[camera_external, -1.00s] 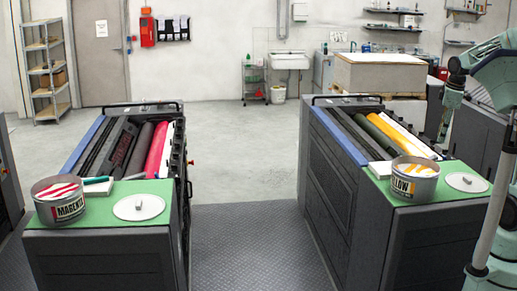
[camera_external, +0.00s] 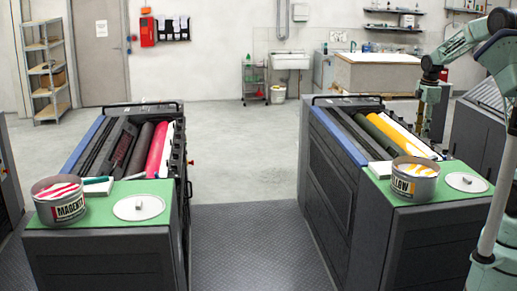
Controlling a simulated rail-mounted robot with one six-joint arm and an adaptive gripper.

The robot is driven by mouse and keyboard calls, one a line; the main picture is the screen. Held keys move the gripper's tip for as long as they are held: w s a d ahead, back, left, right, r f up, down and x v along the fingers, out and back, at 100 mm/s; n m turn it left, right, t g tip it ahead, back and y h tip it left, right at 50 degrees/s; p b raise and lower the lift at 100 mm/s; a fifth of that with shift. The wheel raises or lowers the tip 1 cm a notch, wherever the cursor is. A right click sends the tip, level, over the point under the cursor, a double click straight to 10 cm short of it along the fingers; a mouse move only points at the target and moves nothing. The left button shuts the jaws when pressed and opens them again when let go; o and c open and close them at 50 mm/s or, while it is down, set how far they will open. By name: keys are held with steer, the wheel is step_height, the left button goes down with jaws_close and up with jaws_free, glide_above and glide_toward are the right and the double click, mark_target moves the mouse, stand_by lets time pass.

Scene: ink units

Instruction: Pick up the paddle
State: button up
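A small dark green handled tool (camera_external: 97,180), which may be the paddle, lies on the green top of the left unit, beside the magenta can (camera_external: 60,203). It is too small to be sure what it is. No other clear paddle shows. My gripper (camera_external: 423,132) points down at the right, behind the yellow can (camera_external: 414,184) and near the right end of the yellow roller (camera_external: 400,135) in the picture. It is far from the green tool. Its fingers are too small to tell open from shut.
A white lid (camera_external: 139,208) lies on the left unit and another lid (camera_external: 466,182) on the right one. A white block (camera_external: 381,169) sits beside the yellow can. The floor (camera_external: 244,225) between the units is clear. A pallet stack (camera_external: 378,75) stands behind.

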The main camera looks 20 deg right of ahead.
steer(key=w+f+n+p, duration=0.3)
steer(key=w+f, duration=0.2)
steer(key=w, duration=0.3)
steer(key=shift+w+a+f+n+g, duration=0.15)
steer(key=shift+w+f+n+g, duration=0.1)
steer(key=shift+n+g, duration=0.15)
steer(key=shift+f, duration=0.15)
steer(key=shift+f, duration=4.15)
steer(key=shift+s+f+p, duration=0.15)
steer(key=shift+f+p, duration=0.2)
steer(key=shift+f, duration=2.25)
jaws_close()
